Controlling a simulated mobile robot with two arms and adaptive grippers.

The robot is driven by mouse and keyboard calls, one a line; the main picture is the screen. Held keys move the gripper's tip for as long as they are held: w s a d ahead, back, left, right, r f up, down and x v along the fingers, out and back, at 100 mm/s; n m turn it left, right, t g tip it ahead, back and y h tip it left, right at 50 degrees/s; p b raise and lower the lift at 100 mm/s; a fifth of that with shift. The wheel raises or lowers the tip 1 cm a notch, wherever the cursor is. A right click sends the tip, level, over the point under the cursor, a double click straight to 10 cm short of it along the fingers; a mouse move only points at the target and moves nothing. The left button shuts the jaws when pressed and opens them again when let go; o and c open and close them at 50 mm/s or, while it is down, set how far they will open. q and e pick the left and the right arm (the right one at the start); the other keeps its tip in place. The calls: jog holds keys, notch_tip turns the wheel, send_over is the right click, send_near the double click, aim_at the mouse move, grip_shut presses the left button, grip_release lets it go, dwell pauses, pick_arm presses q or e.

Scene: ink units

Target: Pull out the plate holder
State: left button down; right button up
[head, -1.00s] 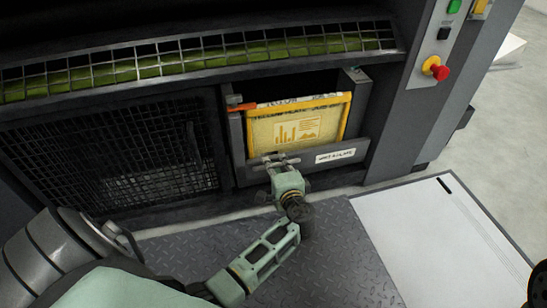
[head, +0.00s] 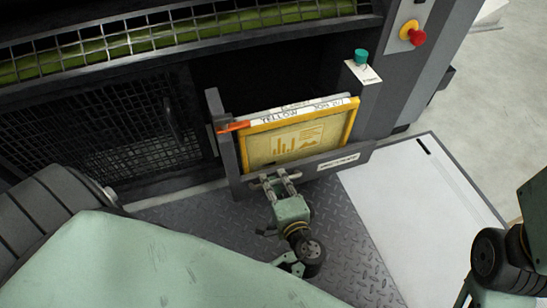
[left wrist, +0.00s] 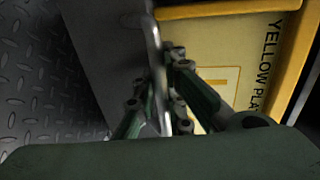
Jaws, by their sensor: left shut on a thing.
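The plate holder (head: 350,158) is a dark grey frame standing out in front of the machine opening. A yellow plate (head: 318,146) with a printed chart stands in it, with white-labelled edges behind. My left gripper (head: 274,183) is shut on the handle at the holder's lower front. In the left wrist view the fingers (left wrist: 167,95) close on a thin metal bar (left wrist: 155,60), with the yellow plate (left wrist: 215,50) beyond. My right arm shows at the right edge, and its fingertips are not visible.
A black mesh panel (head: 115,135) is left of the opening. A red emergency knob (head: 413,33) is on the right column. The tread-plate floor (head: 350,240) and white panel (head: 415,190) in front are clear.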

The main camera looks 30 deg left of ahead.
pick_arm(q)
jog(key=shift+f+v, duration=0.2)
jog(key=shift+v, duration=0.7)
jog(key=shift+f+v, duration=0.15)
jog(key=shift+v, duration=0.75)
jog(key=c, duration=1.8)
grip_release()
jog(key=shift+d, duration=0.1)
